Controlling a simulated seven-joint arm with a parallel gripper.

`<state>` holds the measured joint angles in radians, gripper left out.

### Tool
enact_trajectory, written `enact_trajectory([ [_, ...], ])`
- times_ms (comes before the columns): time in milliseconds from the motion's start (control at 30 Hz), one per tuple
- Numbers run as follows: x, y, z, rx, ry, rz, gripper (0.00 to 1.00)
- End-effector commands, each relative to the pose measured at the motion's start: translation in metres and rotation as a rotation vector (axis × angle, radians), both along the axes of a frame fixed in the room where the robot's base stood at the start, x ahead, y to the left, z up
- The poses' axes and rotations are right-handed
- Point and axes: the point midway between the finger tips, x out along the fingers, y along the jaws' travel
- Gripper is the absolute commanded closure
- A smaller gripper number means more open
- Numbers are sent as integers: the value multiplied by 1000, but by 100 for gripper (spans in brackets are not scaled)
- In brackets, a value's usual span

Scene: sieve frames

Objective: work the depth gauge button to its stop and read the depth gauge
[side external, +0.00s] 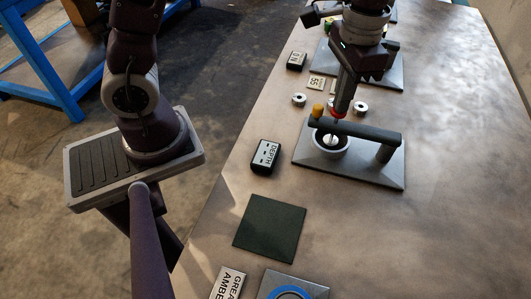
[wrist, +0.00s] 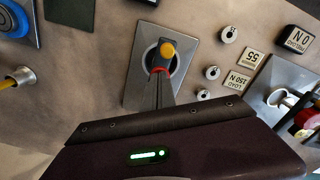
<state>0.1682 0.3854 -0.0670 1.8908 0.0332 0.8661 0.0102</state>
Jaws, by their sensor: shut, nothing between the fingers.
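The depth gauge fixture has a grey base plate (side external: 365,175), a dark crossbar (side external: 355,131) on a post and a round pale cup (side external: 331,146) under the bar. Its yellow button (side external: 318,110) stands up at the bar's left end; it also shows in the wrist view (wrist: 167,49). My gripper (side external: 338,113) is shut and empty, its red tips low at the bar, just beside the button in the side view. In the wrist view, my gripper (wrist: 158,70) overlaps the button's near side; I cannot tell whether they touch. The black depth readout (side external: 265,156) shows "DEPTH" and dashes.
Several metal rings (wrist: 228,34) and labelled tiles (wrist: 255,60) lie behind the fixture, near a "0 N" box (side external: 296,60) and another plate fixture (side external: 390,75). A dark green mat (side external: 270,228), a lettered label (side external: 228,285) and a blue-ringed plate (side external: 315,290) lie in front. The table's right side is clear.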

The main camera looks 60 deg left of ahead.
Motion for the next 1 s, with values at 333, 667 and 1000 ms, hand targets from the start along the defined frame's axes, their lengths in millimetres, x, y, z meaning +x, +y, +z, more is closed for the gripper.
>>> enact_trajectory([
  [333,0,0,-3,0,1,0,100],
  [667,0,0,-13,1,2,0,100],
  [1000,0,0,-13,1,2,0,100],
])
